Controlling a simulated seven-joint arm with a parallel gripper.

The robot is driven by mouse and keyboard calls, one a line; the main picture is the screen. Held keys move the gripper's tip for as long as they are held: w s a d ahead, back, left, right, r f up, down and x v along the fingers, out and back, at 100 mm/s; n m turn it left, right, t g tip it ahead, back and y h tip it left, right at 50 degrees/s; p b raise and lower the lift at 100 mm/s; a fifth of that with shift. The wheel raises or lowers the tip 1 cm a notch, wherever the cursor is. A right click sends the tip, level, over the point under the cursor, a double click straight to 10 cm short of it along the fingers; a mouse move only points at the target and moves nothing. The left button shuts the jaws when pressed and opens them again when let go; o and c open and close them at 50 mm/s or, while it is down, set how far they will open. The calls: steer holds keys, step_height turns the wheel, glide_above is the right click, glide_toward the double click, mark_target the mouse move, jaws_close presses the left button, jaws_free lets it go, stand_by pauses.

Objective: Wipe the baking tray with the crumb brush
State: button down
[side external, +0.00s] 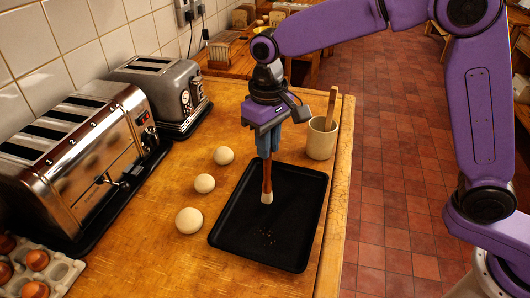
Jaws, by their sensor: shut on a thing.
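The black baking tray (297,205) lies flat on the wooden worktop. A small patch of crumbs (267,236) is on it, towards its near left part. My gripper (268,152) is above the tray's far left part, pointing down, and is shut on the crumb brush (267,178). The brush has a reddish-brown handle and a pale tip, and hangs upright. Its tip is over the tray, a little beyond the crumbs. I cannot tell whether the tip touches the tray surface.
Several pale dough balls (204,183) lie left of the tray. A cream crock (322,138) with a wooden utensil stands beyond it, near the worktop's right edge. Two toasters, a large one (110,150) and a smaller one (160,92), line the wall. An egg carton (62,272) sits bottom left.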

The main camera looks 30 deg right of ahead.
steer(key=shift+r, duration=3.15)
